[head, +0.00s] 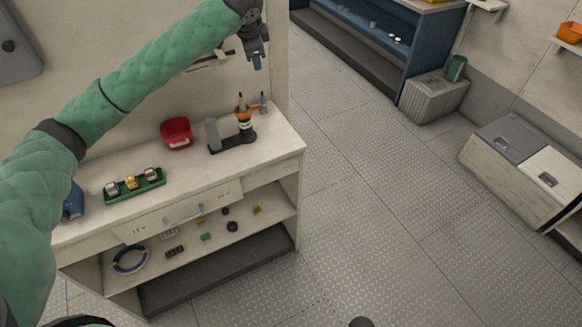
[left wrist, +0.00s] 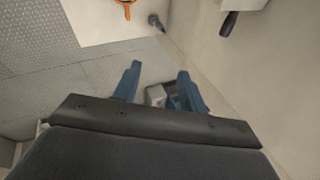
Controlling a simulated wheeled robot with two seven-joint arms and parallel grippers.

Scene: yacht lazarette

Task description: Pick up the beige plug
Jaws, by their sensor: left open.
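I cannot single out the beige plug for certain. Three small block-like pieces sit in a row in a green tray (head: 158,184) on the workbench top in the head view: a pale one (head: 112,188) at left, a yellow-topped one (head: 131,182) in the middle and a whitish one (head: 151,174) at right. My left gripper (head: 258,62) is raised above the bench's far right end, well away from the tray. In the left wrist view its blue fingers (left wrist: 158,76) are apart with nothing held between them. My right gripper is not seen.
A red bin (head: 176,133) and a dark stand with an orange ring (head: 243,115) stand on the workbench (head: 240,165). Its lower shelf (head: 270,217) holds several small parts and a blue ring (head: 130,260). A grey crate (head: 433,100) and cabinet stand right, with open floor between.

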